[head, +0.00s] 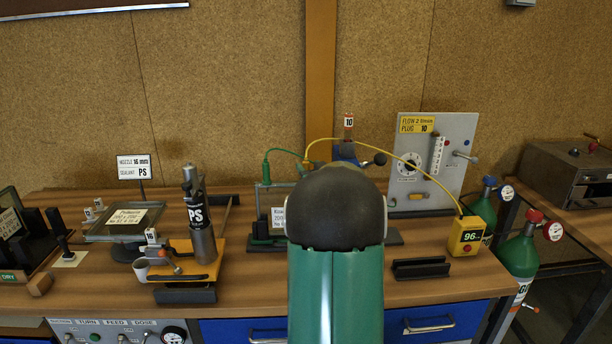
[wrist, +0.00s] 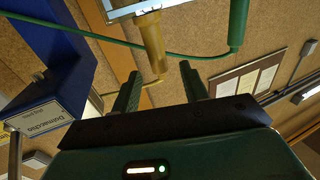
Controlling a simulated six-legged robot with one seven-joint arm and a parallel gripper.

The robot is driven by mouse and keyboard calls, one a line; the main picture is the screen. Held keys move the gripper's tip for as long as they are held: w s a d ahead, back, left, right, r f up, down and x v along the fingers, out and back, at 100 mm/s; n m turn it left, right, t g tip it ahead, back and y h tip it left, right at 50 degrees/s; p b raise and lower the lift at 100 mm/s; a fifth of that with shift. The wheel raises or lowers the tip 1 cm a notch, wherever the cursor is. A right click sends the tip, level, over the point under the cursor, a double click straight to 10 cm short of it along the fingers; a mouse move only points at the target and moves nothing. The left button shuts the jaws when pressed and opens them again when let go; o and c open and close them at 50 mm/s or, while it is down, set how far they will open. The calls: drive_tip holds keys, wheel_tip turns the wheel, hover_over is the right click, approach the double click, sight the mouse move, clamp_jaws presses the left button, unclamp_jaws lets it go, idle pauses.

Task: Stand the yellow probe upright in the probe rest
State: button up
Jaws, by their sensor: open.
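In the wrist view the yellow probe (wrist: 152,42) hangs at a slant just beyond my fingertips, its thin cable end showing between them. Its other end meets a pale clear-edged piece at the top. My gripper (wrist: 160,72) is open, a green finger on each side, with nothing held; I cannot tell how far off the probe is in depth. In the head view my arm hides the gripper and most of the probe; its yellow cable (head: 362,141) arcs to a yellow meter box (head: 467,236) reading 96. A low black grooved block (head: 421,267) lies on the bench; I cannot tell whether it is the probe rest.
A green probe (wrist: 238,22) with a green cable is beside the yellow one. A blue block with a label (wrist: 55,108) is at left. A PS cartridge (head: 199,230) stands left.

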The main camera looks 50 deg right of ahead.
sight(307, 164)
drive_tip(key=x, duration=0.3)
drive_tip(key=shift+w+d, duration=0.25)
drive_tip(key=shift+w, duration=0.05)
drive_tip(key=shift+c, duration=0.4)
clamp_jaws()
drive_tip(key=shift+r, duration=0.1)
